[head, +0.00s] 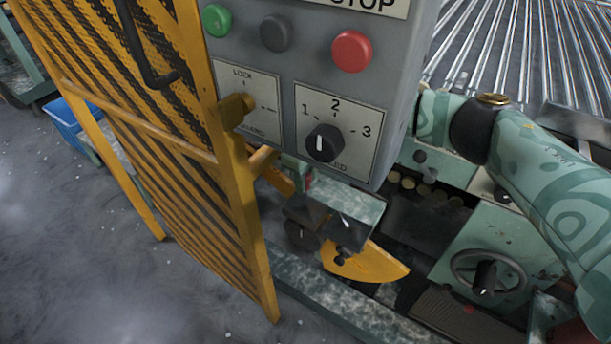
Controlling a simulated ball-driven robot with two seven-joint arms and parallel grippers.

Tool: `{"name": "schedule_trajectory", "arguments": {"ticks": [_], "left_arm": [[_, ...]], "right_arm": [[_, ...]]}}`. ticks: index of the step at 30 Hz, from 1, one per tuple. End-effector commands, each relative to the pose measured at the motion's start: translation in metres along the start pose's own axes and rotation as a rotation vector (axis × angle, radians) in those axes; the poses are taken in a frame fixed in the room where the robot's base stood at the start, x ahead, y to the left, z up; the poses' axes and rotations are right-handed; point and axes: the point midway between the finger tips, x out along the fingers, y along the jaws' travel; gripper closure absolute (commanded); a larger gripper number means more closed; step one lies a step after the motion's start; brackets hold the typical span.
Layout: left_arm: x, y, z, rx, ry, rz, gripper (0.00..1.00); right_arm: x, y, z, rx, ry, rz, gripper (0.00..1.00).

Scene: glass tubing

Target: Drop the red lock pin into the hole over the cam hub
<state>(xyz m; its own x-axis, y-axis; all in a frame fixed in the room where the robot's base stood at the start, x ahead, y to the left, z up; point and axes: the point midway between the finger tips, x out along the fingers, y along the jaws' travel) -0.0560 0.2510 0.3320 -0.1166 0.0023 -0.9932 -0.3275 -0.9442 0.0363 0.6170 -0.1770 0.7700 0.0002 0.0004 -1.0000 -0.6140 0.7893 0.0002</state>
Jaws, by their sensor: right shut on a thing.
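My right arm comes in from the right and bends behind the grey control box, which hides its forearm. The dark parts below the box look like my right gripper (345,232), low over the machine. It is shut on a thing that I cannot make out. The yellow cam (372,264) spreads out just below and right of these dark parts. The cam hub and its hole cannot be told apart there. I cannot clearly make out the red lock pin; a small reddish bit shows under the box, too small to identify. My left gripper is not in view.
The control box (398,62) with buttons and a dial blocks the upper middle. A yellow mesh guard door (186,190) stands open at the left. A handwheel (487,275) is at the lower right. Rollers (530,45) lie behind. A blue bin (66,124) stands far left.

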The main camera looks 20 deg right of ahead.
Motion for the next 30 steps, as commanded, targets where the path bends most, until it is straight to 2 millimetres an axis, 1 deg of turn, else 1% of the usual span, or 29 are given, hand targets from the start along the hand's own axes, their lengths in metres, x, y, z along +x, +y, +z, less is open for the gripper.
{"name": "schedule_trajectory", "arguments": {"ticks": [11, 21, 30], "left_arm": [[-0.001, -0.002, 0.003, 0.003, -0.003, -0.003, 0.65], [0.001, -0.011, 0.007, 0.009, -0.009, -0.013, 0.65], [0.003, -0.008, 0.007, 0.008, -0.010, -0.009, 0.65]], "right_arm": [[0.001, 0.000, 0.000, 0.000, 0.000, 0.000, 0.95], [0.009, 0.000, 0.000, 0.001, 0.001, 0.001, 0.95], [0.017, 0.000, 0.000, 0.000, 0.000, 0.000, 0.95]]}}
